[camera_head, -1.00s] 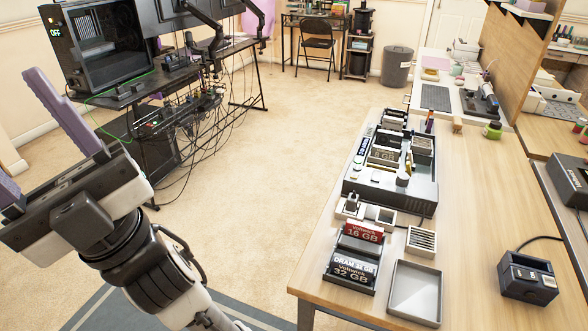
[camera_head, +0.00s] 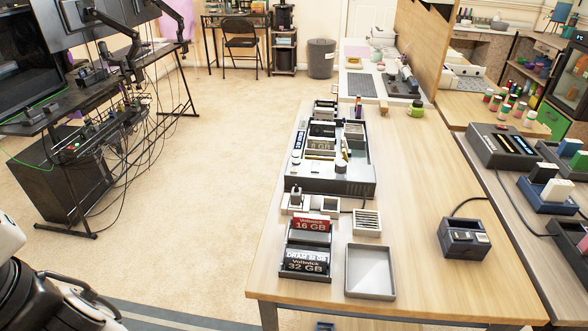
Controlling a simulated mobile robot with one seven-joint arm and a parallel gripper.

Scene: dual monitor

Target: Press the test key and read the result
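A dark grey tester-like unit (camera_head: 331,183) lies on the wooden bench, with memory modules, a dial and a small dark display (camera_head: 299,141) whose text is too small to read. I cannot tell which key is the test key. Two labelled modules, a red 16 GB one (camera_head: 310,225) and a black 32 GB one (camera_head: 305,262), stand in a dark holder in front of the unit. My gripper is out of view; only part of my arm shows at lower left.
An empty grey tray (camera_head: 370,271) sits near the bench's front edge, beside a slotted white block (camera_head: 367,222). The bench top (camera_head: 420,180) is clear between the unit and the key box. A desk with cables (camera_head: 95,130) stands left. Carpet (camera_head: 215,180) lies open between.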

